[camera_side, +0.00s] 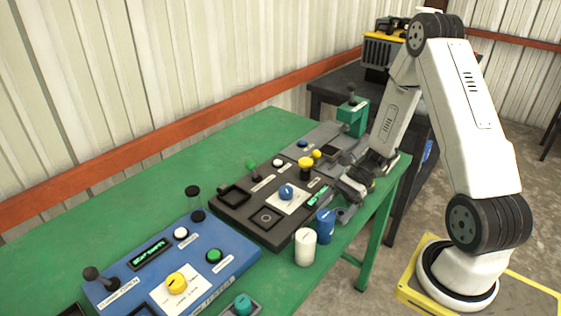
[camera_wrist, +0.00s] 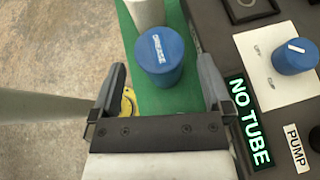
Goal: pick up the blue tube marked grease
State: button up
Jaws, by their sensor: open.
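The blue tube (camera_wrist: 160,62) stands upright on the green table, its top lettered GREASE in the wrist view. In the side view the blue tube (camera_side: 325,226) stands at the table's front edge, beside the black panel. My gripper (camera_wrist: 162,80) is open, with one finger to each side of the blue tube in the wrist picture. In the side view my gripper (camera_side: 348,205) is low, just right of the tube. I cannot tell whether the fingers touch it.
A white tube (camera_side: 305,247) stands close to the blue one; it also shows in the wrist view (camera_wrist: 146,12). The black panel (camera_side: 237,215) has knobs and a lit display (camera_wrist: 249,122) reading NO TUBE. A blue panel (camera_side: 229,246) lies further left. Bare table (camera_side: 110,230) is behind.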

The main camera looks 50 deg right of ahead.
aim_at(330, 212)
jog(key=shift+x, duration=1.8)
grip_shut()
jog(key=shift+r, duration=0.15)
jog(key=shift+r, duration=4.9)
